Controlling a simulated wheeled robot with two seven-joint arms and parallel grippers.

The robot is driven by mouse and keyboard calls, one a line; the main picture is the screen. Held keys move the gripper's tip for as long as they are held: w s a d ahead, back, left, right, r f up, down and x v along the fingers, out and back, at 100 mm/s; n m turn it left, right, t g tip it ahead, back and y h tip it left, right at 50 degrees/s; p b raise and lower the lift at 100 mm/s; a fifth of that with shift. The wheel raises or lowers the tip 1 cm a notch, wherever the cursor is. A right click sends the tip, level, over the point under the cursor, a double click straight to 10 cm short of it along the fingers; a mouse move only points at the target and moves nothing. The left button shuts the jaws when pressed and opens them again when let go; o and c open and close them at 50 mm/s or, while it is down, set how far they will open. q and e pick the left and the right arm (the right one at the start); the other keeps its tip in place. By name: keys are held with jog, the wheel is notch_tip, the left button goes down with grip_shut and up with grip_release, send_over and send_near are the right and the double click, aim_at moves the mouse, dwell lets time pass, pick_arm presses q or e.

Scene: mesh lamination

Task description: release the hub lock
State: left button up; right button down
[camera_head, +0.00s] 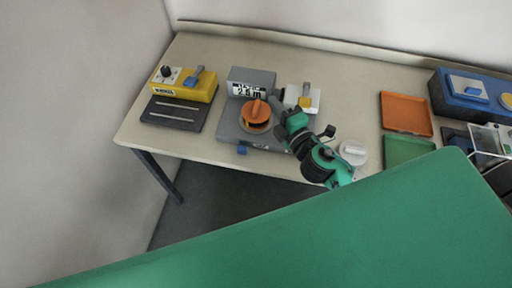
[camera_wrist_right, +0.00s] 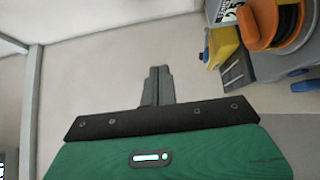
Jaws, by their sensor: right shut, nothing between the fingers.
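The orange hub (camera_head: 257,110) with a raised orange grip sits on the grey machine (camera_head: 228,127), left of centre on the table. A small blue tab (camera_head: 242,148) is at the machine's front edge; I cannot tell which part is the hub lock. My right gripper (camera_head: 275,103) is just right of the hub, shut and empty; I cannot tell whether it touches the machine. In the right wrist view its closed fingers (camera_wrist_right: 155,85) point up, with the orange hub (camera_wrist_right: 262,22) at the upper right, apart from them. My left gripper is not in view.
A yellow box (camera_head: 186,84) with a knob and blue lever stands left, behind a dark slotted plate (camera_head: 173,115). A white unit (camera_head: 303,98) with a yellow lever is right of the machine. Orange (camera_head: 406,113) and green (camera_head: 408,149) trays lie farther right.

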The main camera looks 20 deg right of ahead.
jog(key=s+a+f+n+g+y, duration=0.1)
jog(key=a+f+n+g+y, duration=0.25)
jog(key=n, duration=0.65)
jog(key=s+a+f+n+g+y, duration=0.1)
jog(key=a+n+g+y, duration=0.1)
jog(key=n+g+y, duration=0.5)
jog(key=s+d+f+n+g+h, duration=0.1)
jog(key=d+f+n+g+h, duration=0.1)
jog(key=d+f+n+h, duration=0.4)
jog(key=d+f+n, duration=0.4)
jog(key=f, duration=0.1)
jog(key=shift+s+d+n+g, duration=0.15)
jog(key=shift+s+n+g, duration=0.2)
jog(key=shift+n, duration=0.05)
